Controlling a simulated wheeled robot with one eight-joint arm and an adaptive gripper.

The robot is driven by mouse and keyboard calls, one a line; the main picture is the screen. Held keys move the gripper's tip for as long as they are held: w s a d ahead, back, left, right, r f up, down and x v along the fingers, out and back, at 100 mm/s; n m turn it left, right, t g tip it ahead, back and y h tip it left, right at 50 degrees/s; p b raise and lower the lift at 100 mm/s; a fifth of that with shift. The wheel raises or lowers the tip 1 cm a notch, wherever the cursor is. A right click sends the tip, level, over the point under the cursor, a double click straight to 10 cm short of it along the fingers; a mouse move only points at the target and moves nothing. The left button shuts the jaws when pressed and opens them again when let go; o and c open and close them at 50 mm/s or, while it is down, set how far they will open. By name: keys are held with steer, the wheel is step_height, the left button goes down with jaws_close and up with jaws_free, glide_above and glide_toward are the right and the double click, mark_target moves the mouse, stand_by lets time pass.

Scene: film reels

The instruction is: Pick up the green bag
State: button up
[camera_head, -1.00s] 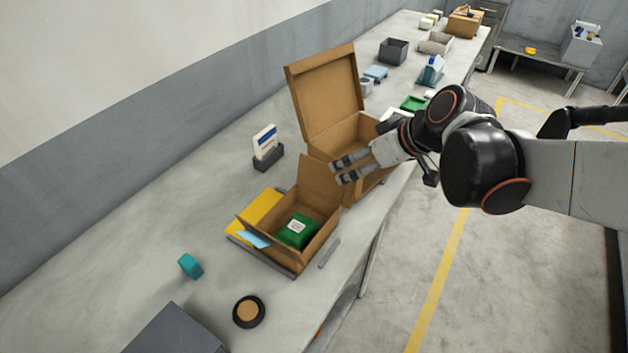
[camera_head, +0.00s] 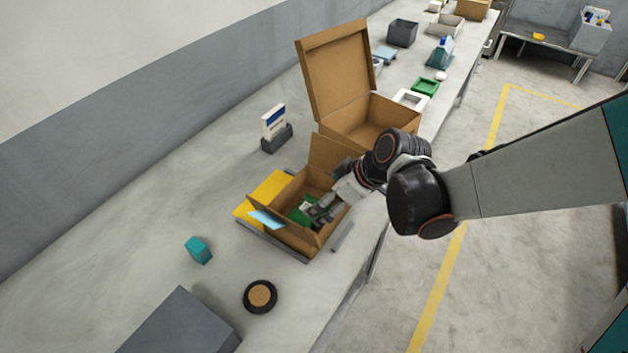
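The green bag (camera_head: 297,214) lies inside the small open cardboard box (camera_head: 291,238) on the long grey bench. Only part of its green surface shows, as my gripper covers the rest. My gripper (camera_head: 313,212) reaches into this box from the right, with its fingers over or at the bag. I cannot tell whether the fingers touch the bag, or whether they are apart or closed on it.
A larger open cardboard box (camera_head: 369,118) with its lid raised stands just behind. A card holder (camera_head: 276,139), a teal block (camera_head: 198,250), a round dark disc (camera_head: 260,296) and a grey box (camera_head: 182,325) are on the bench (camera_head: 130,230). The bench is clear at left.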

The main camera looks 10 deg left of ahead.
mark_target(296, 215)
steer(key=b+x, duration=0.4)
steer(key=x, duration=0.7)
steer(key=shift+w+f, duration=0.1)
steer(key=shift+w, duration=0.1)
steer(key=shift+d, duration=0.1)
steer(key=c, duration=1.3)
